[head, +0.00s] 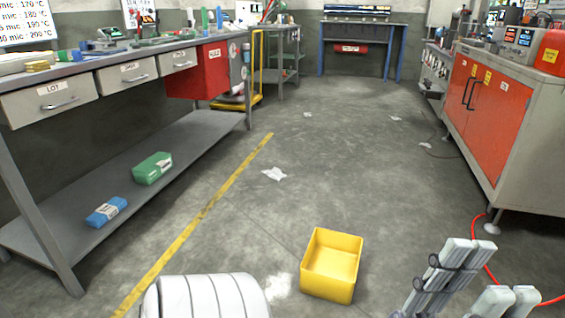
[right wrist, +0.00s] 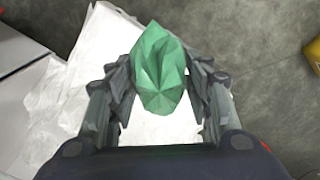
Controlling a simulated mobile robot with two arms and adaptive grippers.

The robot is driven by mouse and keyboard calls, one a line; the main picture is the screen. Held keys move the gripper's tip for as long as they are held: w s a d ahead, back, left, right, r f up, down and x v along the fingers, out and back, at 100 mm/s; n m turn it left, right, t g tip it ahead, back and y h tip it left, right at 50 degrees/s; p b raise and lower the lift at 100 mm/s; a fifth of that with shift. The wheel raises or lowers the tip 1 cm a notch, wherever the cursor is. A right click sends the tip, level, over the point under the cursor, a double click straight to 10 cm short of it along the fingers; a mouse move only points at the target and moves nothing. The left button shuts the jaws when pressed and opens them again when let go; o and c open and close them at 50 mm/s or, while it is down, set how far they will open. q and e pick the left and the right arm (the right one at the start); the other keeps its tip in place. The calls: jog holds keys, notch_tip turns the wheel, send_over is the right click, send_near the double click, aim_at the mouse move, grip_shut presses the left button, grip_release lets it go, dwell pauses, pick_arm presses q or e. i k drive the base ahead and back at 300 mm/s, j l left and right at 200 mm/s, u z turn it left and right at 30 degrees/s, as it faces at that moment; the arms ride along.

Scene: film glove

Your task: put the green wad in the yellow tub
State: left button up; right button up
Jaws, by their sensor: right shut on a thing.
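The green wad (right wrist: 163,70) is a crumpled, faceted lump between the fingers of my right gripper (right wrist: 160,75) in the right wrist view. That gripper is shut on it. The yellow tub (head: 331,262) stands upright and open on the floor at the lower middle of the head view, and looks empty. A yellow edge (right wrist: 315,52), probably the tub, shows at the right of the wrist view.
White crumpled sheets (right wrist: 60,95) lie below the wad. A workbench (head: 185,130) stands left, with a green box (head: 152,168) and a blue box (head: 106,212) on its shelf. An orange-doored cabinet (head: 490,105) stands right, near a red cable (head: 488,268). The middle floor is mostly clear.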

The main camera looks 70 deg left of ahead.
aim_at(338, 271)
jog(key=i+j+u, duration=0.2)
jog(key=j, duration=0.25)
jog(key=j+u, duration=0.2)
jog(key=j, duration=0.3)
jog(key=i+j+u, duration=0.2)
jog(key=j, duration=0.2)
jog(key=i+j+u, duration=0.2)
jog(key=j, duration=0.2)
jog(key=i+j+u, duration=0.2)
jog(key=j, duration=0.2)
jog(key=i+j, duration=0.15)
jog(key=j, duration=0.2)
jog(key=i+j, duration=0.15)
jog(key=j, duration=0.15)
